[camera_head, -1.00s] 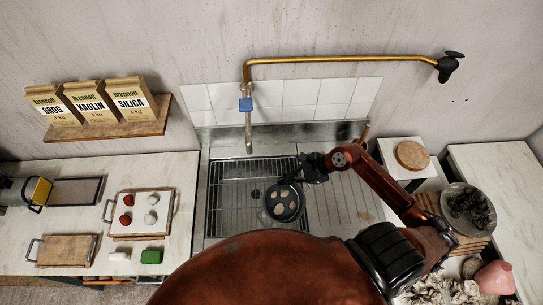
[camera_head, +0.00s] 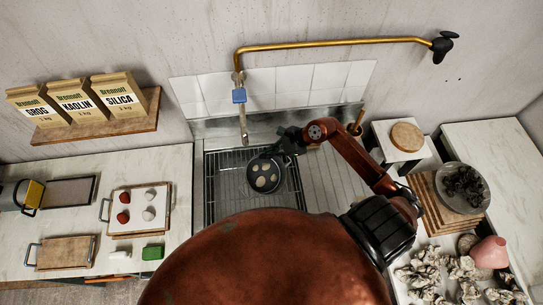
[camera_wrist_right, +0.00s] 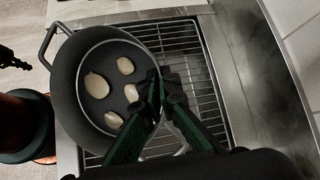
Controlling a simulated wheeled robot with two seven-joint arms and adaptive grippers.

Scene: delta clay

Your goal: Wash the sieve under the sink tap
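The sieve (camera_head: 264,187) is a dark round vessel with several pale lumps in it. In the head view it is over the sink rack, below and right of the tap spout (camera_head: 243,130). The right wrist view shows the sieve (camera_wrist_right: 66,75) with a loop handle at its upper left. My right gripper (camera_head: 287,149) is at its far right rim; in the wrist view its fingertips (camera_wrist_right: 160,84) are together on that rim. No water shows at the tap. My left gripper is out of view.
The sink's wire rack (camera_head: 225,183) lies under the sieve. A tray (camera_head: 130,228) with red and white lumps, a green block (camera_head: 152,252) and a board (camera_head: 67,251) are on the left counter. A plate of dark pieces (camera_head: 463,187) stands on the right.

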